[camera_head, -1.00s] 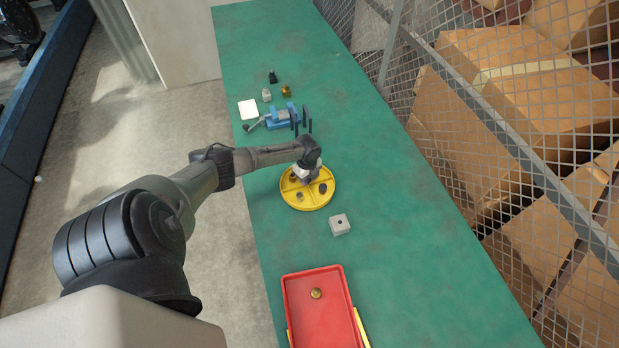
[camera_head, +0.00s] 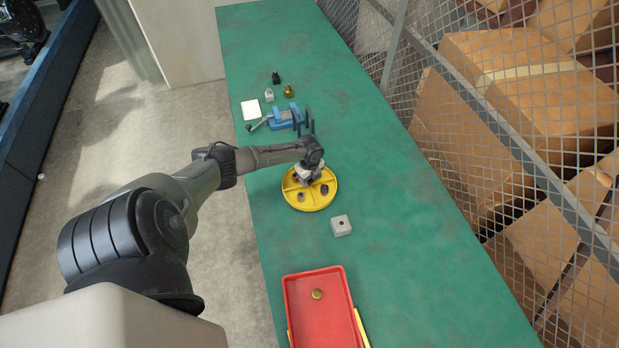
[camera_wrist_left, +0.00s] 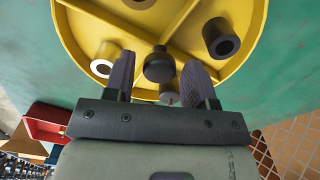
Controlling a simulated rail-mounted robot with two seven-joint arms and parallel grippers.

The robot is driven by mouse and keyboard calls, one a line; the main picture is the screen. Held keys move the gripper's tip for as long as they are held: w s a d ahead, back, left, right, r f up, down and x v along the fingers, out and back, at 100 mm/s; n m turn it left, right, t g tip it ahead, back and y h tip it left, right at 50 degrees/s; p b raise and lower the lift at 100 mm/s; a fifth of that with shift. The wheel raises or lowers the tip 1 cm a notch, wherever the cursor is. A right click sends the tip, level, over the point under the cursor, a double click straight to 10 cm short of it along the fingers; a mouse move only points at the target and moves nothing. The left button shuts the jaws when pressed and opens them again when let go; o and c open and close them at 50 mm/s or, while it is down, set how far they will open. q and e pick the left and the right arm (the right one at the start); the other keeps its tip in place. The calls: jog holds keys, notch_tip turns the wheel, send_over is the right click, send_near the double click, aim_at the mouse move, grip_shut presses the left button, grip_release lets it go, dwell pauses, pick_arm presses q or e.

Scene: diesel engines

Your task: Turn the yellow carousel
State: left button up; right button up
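The yellow carousel (camera_head: 322,203), a round divided tray, lies on the green bench and also fills the top of the left wrist view (camera_wrist_left: 75,25). A dark knob (camera_wrist_left: 159,65) stands where its dividers meet. Grey hollow cylinders (camera_wrist_left: 220,38) sit in its compartments. My left gripper (camera_head: 311,176) is over the carousel's middle, pointing down. In the left wrist view its two fingers (camera_wrist_left: 160,82) are apart, one on each side of the knob, with visible gaps. A small grey cylinder (camera_wrist_left: 169,92) also shows between them. My right gripper is not in view.
A grey block with a hole (camera_head: 341,226) sits in front of the carousel. A red tray (camera_head: 313,323) holding a brass piece (camera_head: 317,294) is nearer. A blue vise (camera_head: 286,118), a white plate (camera_head: 251,110) and small parts stand behind. A wire mesh (camera_head: 470,120) borders the right.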

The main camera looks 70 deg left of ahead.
pick_arm(q)
jog(key=shift+o, duration=0.5)
jog(key=shift+r, duration=0.3)
notch_tip(320, 180, up, 13)
jog(key=p, duration=0.2)
jog(key=shift+r, duration=0.1)
dwell(0.5)
